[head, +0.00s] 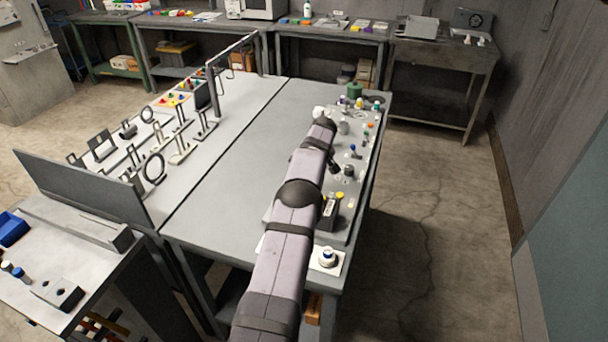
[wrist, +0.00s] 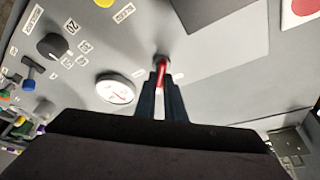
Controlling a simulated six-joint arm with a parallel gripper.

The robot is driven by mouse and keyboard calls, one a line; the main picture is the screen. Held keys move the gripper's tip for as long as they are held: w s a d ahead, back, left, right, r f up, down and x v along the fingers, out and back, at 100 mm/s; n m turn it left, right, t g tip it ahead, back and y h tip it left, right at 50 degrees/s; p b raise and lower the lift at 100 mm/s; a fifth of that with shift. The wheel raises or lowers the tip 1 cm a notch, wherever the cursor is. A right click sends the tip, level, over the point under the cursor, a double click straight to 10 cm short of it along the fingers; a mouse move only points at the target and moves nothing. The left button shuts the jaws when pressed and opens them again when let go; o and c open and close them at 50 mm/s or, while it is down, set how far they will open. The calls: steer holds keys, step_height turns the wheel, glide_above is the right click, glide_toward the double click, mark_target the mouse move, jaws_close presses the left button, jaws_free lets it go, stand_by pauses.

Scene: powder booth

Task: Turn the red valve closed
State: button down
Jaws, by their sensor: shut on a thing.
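In the wrist view, the red valve (wrist: 162,70) is a small red lever on a round metal base on a grey panel (wrist: 200,75). My gripper (wrist: 161,86) has its two dark fingers closed around the red lever from either side. The lever's lower part is hidden between the fingers. In the head view, my arm reaches over the bench to the panel (head: 341,212) on its right side and hides the red valve. How far the valve is turned cannot be read clearly.
A round white gauge (wrist: 116,88) sits left of my fingers, with a black knob (wrist: 52,46) and a blue-handled valve (wrist: 28,74) further left. Several fittings stand along the panel. The grey bench top (head: 240,140) left of my arm is clear.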

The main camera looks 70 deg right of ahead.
steer(key=shift+n, duration=0.4)
stand_by(0.3)
steer(key=c, duration=1.8)
jaws_free()
steer(key=shift+c, duration=0.2)
steer(key=shift+r, duration=0.15)
steer(key=b+v, duration=0.3)
steer(key=v, duration=0.4)
steer(key=shift+s, duration=0.15)
